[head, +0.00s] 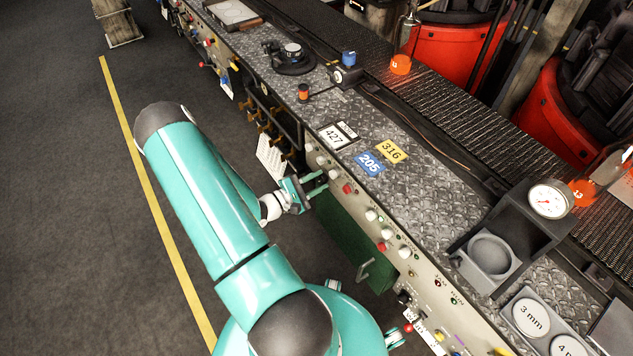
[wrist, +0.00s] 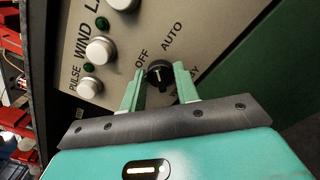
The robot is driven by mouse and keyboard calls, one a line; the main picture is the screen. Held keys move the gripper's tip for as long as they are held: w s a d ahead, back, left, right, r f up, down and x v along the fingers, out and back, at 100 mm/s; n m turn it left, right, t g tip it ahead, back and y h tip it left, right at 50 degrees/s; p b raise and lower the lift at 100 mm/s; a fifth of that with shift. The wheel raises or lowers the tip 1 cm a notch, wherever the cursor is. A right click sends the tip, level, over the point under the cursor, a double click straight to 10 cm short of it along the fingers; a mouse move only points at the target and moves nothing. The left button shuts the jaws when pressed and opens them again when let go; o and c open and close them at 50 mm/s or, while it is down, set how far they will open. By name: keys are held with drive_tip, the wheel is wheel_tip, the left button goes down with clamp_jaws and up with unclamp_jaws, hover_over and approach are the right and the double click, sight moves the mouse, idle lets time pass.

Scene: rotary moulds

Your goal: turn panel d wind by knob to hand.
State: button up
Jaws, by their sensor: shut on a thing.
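A small black rotary knob (wrist: 159,75) with a white pointer mark sits on the grey panel (wrist: 205,28) in the wrist view. My gripper (wrist: 159,84) has its two green fingers on either side of the knob, shut on it. The labels OFF and AUTO stand beyond the knob; a third label at the right finger is partly hidden. The white mark points roughly up in the picture, toward between OFF and AUTO. In the head view my gripper (head: 309,187) is at the console's front face, and the knob is hidden there.
White push buttons (wrist: 100,50) with green lamps, marked WIND and PULSE, lie left of the knob. In the head view, red and white buttons (head: 371,214) line the console front, and a handle (head: 364,271) sticks out lower down. The dark floor (head: 70,200) at left is clear.

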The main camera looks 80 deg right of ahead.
drive_tip(key=shift+w+n, duration=0.1)
drive_tip(key=shift+n, duration=0.2)
drive_tip(key=n, duration=0.3)
drive_tip(key=shift+n, duration=0.3)
drive_tip(key=n, duration=0.4)
drive_tip(key=shift+w+n, duration=0.1)
drive_tip(key=shift+n, duration=0.2)
drive_tip(key=n, duration=0.9)
drive_tip(key=shift+d, duration=0.1)
drive_tip(key=o, duration=1)
drive_tip(key=shift+c, duration=0.2)
